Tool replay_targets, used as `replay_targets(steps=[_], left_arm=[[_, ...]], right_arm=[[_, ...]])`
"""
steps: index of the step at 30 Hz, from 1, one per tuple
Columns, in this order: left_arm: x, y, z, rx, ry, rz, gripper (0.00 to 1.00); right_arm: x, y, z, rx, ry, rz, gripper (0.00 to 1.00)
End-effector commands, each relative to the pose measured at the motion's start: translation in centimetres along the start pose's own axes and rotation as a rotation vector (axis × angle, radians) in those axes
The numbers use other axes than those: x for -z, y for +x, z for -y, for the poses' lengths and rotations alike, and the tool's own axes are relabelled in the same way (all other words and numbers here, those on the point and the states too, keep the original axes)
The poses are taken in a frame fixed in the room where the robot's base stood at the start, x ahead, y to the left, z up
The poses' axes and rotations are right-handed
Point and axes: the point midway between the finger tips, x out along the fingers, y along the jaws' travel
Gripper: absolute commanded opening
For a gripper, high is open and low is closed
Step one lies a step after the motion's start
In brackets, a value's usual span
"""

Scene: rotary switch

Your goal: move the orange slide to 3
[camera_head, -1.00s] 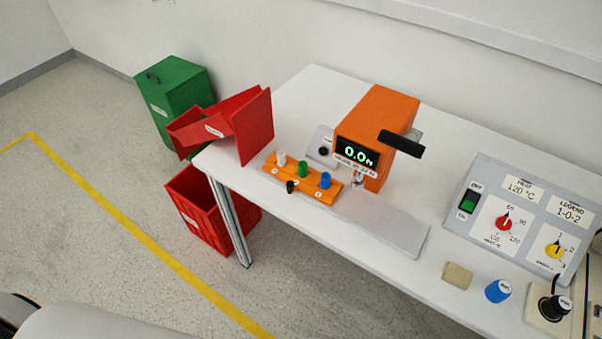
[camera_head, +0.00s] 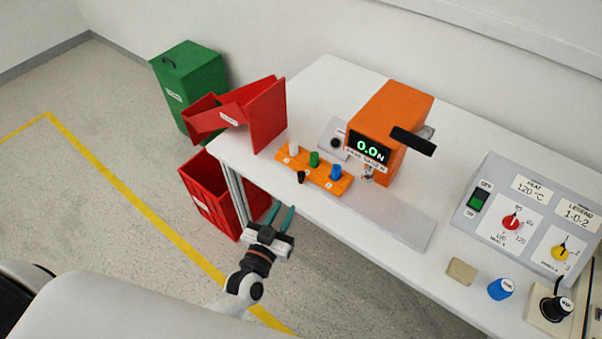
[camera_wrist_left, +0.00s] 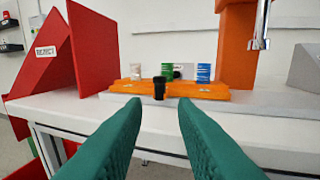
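The orange slide (camera_head: 318,170) lies on the table near its front left edge, on a grey rail. It carries a white peg (camera_head: 293,147), a green peg (camera_head: 314,158) and a blue peg (camera_head: 336,171), with a black knob (camera_head: 301,177) at its front side. It also shows in the left wrist view (camera_wrist_left: 205,90), with the black knob (camera_wrist_left: 159,88) between my fingertips in the picture. My left gripper (camera_head: 282,214) is open and empty, in front of the table edge, apart from the slide. Its green fingers also show in the left wrist view (camera_wrist_left: 158,110). My right gripper is not in view.
An orange press (camera_head: 385,125) with a display reading 0.0 N stands behind the slide. A red reject chute (camera_head: 262,115) stands at the left, above a red bin (camera_head: 208,195). A grey control panel (camera_head: 525,215), tan block (camera_head: 461,271) and blue cap (camera_head: 500,288) are at the right.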

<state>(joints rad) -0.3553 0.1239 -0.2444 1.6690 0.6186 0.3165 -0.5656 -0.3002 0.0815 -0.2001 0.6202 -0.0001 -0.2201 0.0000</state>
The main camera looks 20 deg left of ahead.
Motion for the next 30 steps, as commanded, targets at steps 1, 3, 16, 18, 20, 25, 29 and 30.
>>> replay_targets(steps=[1, 3, 16, 18, 20, 25, 29, 30], left_arm=[[-0.5, 0.2, 0.0, -0.003, -0.001, 0.011, 0.25], [-0.7, 0.9, 0.0, -0.004, -0.001, 0.016, 0.25], [-0.7, 8.8, 0.0, -0.002, 0.0, 0.014, 0.25], [-0.6, 9.9, 0.0, -0.001, -0.001, 0.012, 0.25], [-0.6, 10.7, 0.0, -0.002, -0.002, 0.012, 0.25], [-0.5, 11.9, 0.0, -0.002, -0.001, 0.01, 0.25], [-0.6, 12.1, 0.0, -0.002, -0.002, 0.011, 0.25], [-0.6, 12.1, 0.0, -0.002, -0.002, 0.011, 0.25]], right_arm=[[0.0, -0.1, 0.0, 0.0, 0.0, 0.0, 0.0], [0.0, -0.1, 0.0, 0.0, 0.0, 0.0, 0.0], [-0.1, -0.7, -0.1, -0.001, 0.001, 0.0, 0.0], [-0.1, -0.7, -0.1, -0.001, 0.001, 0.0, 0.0], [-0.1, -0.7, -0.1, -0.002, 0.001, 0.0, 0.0], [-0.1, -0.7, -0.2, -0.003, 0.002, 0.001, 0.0], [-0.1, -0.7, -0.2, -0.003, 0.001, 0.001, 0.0], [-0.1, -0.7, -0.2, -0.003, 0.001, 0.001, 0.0]])
